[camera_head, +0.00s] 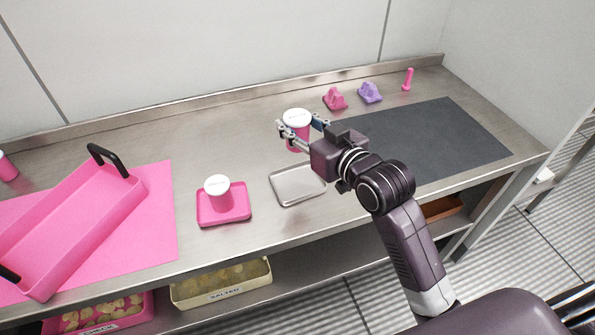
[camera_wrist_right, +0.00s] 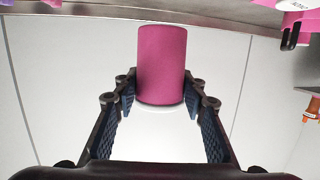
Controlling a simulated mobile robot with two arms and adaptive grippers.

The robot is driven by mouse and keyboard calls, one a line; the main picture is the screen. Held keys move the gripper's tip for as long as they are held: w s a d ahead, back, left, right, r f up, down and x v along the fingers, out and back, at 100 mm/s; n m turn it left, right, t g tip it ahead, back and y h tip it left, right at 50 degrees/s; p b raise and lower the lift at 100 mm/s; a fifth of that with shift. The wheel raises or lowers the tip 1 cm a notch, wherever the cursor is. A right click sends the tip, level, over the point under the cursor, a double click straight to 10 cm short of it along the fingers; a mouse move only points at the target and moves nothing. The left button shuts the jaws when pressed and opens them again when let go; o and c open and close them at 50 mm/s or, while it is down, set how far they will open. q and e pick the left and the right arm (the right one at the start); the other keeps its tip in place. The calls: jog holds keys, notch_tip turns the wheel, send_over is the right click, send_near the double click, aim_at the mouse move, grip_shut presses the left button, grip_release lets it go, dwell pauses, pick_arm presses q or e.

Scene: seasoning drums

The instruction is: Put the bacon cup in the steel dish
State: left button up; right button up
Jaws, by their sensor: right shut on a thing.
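My right gripper (camera_head: 302,128) is shut on a pink cup with a white lid (camera_head: 296,116), upright behind the steel dish. In the right wrist view the gripper (camera_wrist_right: 160,92) has one finger on each side of the cup's pink body (camera_wrist_right: 162,58). The lid's print is too small to read. The shallow steel dish (camera_head: 298,185) lies empty on the counter, in front of the held cup. A similar pink cup with a white lid (camera_head: 218,192) stands on a pink dish (camera_head: 238,215) to the left. My left gripper is out of view.
A pink tray with black handles (camera_head: 75,225) lies on a pink mat (camera_head: 160,215) at left. A dark mat (camera_head: 450,140) is bare at right. Pink (camera_head: 335,99) and purple (camera_head: 369,92) pieces stand behind it. Labelled bins (camera_head: 222,288) sit on the lower shelf.

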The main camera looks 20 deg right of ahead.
notch_tip(320, 180, down, 14)
jog(key=shift+r+b, duration=0.2)
jog(key=shift+b, duration=0.1)
jog(key=shift+f, duration=0.1)
jog(key=o, duration=1.3)
jog(key=b+v, duration=0.1)
jog(key=v, duration=0.9)
jog(key=shift+s, duration=0.15)
jog(key=shift+v, duration=0.9)
